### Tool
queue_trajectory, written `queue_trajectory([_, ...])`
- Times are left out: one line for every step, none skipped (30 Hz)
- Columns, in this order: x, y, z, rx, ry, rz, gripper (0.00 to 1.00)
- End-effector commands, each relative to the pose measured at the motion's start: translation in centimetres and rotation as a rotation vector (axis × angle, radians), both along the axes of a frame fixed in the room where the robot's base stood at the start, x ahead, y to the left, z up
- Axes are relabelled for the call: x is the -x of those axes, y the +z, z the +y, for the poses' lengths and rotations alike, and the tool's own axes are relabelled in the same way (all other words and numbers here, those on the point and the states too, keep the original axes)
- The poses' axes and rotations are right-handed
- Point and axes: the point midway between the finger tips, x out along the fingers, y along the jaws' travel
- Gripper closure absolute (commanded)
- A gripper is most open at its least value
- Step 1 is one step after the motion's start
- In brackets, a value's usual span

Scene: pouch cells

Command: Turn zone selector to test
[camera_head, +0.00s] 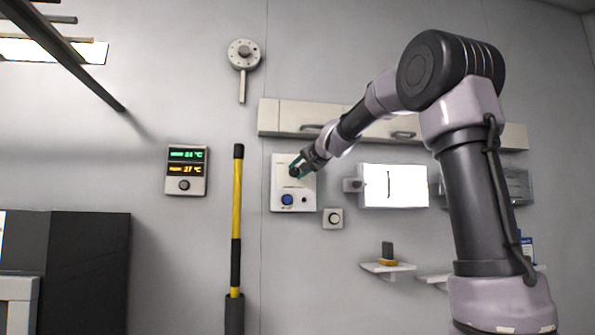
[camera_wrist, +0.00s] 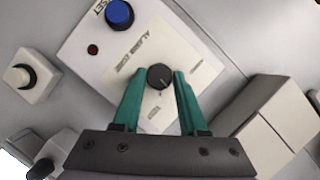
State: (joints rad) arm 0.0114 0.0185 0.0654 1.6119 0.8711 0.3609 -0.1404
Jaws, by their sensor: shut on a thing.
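The zone selector is a round black knob (camera_wrist: 160,77) with a pale pointer line, on a white wall panel (camera_wrist: 88,62). The panel also shows in the head view (camera_head: 281,178). My gripper (camera_wrist: 157,82) has its two green fingers on either side of the knob and is shut on it. In the head view my gripper (camera_head: 297,168) reaches the upper part of the panel from the right. The panel's small printed labels around the knob are too blurred to read surely. A blue button (camera_wrist: 119,13) and a small red light (camera_wrist: 93,50) sit on the same panel.
A small boxed knob (camera_head: 333,218) is just below right of the panel. A cabinet row (camera_head: 290,115) runs above it. A display with green and yellow readings (camera_head: 186,170) and a yellow-black pole (camera_head: 237,210) stand to the left. A white box (camera_head: 408,186) is to the right.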

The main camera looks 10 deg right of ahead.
Motion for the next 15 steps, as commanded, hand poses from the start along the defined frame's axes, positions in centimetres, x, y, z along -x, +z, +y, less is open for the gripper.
queue_trajectory([0.01,-0.27,-0.11,-0.047,-0.001,0.005,1.0])
queue_trajectory([0.0,-0.3,-0.12,-0.075,-0.001,0.005,1.0])
queue_trajectory([0.01,-0.3,-0.11,-0.114,-0.001,0.005,1.0])
queue_trajectory([0.0,-0.31,-0.13,-0.141,-0.001,0.005,1.0])
queue_trajectory([0.0,-0.35,-0.14,-0.169,-0.001,0.004,1.0])
queue_trajectory([0.0,-0.4,-0.14,-0.207,-0.001,0.005,1.0])
queue_trajectory([0.0,-0.41,-0.14,-0.235,-0.001,0.005,1.0])
queue_trajectory([0.0,-0.42,-0.13,-0.262,0.0,0.005,1.0])
queue_trajectory([0.0,-0.43,-0.13,-0.298,-0.001,0.004,1.0])
queue_trajectory([0.0,-0.46,-0.14,-0.325,-0.001,0.005,1.0])
queue_trajectory([0.0,-0.51,-0.13,-0.349,-0.001,0.005,1.0])
queue_trajectory([-0.01,-0.51,-0.12,-0.382,0.0,0.005,1.0])
queue_trajectory([-0.01,-0.51,-0.11,-0.406,0.0,0.005,1.0])
queue_trajectory([0.0,-0.52,-0.11,-0.428,0.0,0.005,1.0])
queue_trajectory([-0.01,-0.55,-0.12,-0.457,-0.001,0.005,1.0])
